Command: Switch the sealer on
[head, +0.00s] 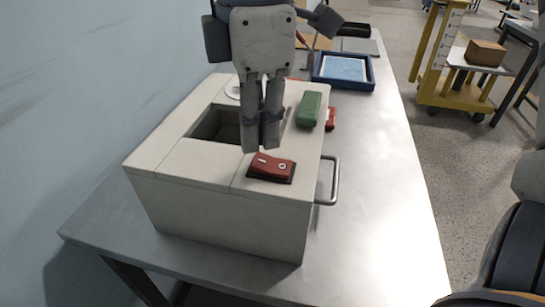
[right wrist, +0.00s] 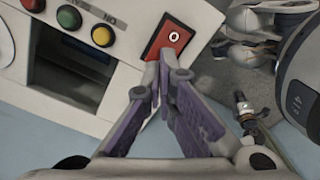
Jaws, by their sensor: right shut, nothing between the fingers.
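The sealer (head: 220,210) is a pale box on the metal table, with a rectangular opening in its top. Its red rocker switch (head: 272,167) sits in a dark frame at the near right corner of the top, with a line mark on the left and an O on the right. The switch also shows in the right wrist view (right wrist: 170,36), where the fingers hide part of it. My right gripper (head: 259,148) is shut and empty, pointing down just behind and above the switch; I cannot tell whether it touches. Which side of the rocker is down is unclear. My left gripper is not in view.
A metal handle (head: 332,181) sticks out on the right. Coloured buttons (right wrist: 69,17) show in the wrist view. A blue tray (head: 344,70) stands farther back. The table's right side is clear.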

